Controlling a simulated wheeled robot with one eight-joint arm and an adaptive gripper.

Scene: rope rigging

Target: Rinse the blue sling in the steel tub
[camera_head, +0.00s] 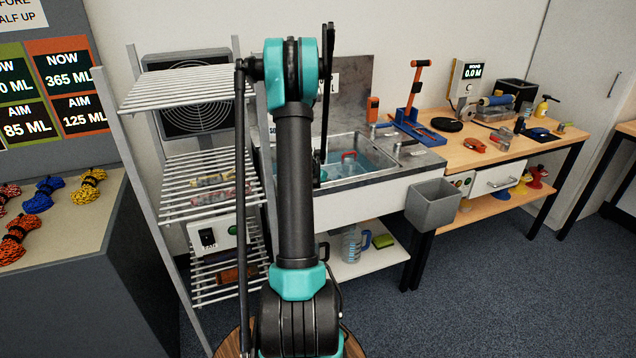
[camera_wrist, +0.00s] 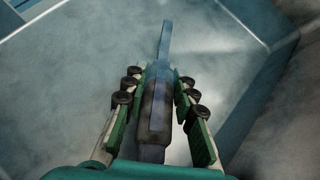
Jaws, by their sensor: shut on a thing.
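The blue sling (camera_wrist: 158,101) is a blue-grey strap with a thicker, dark-smudged middle part. In the wrist view my gripper (camera_wrist: 158,92) is shut on that part, its green pads on both sides. A narrow end of the sling points up the picture, past the fingertips. Around it are the pale walls and floor of the steel tub (camera_wrist: 75,65). In the head view the tub (camera_head: 372,172) is sunk in the counter with bluish water in it. My arm hides much of the tub's left side there, and the sling cannot be made out.
A red-handled item (camera_head: 349,156) shows in the tub. A wire rack (camera_head: 200,180) stands close on the left. A wooden bench (camera_head: 475,150) is at right.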

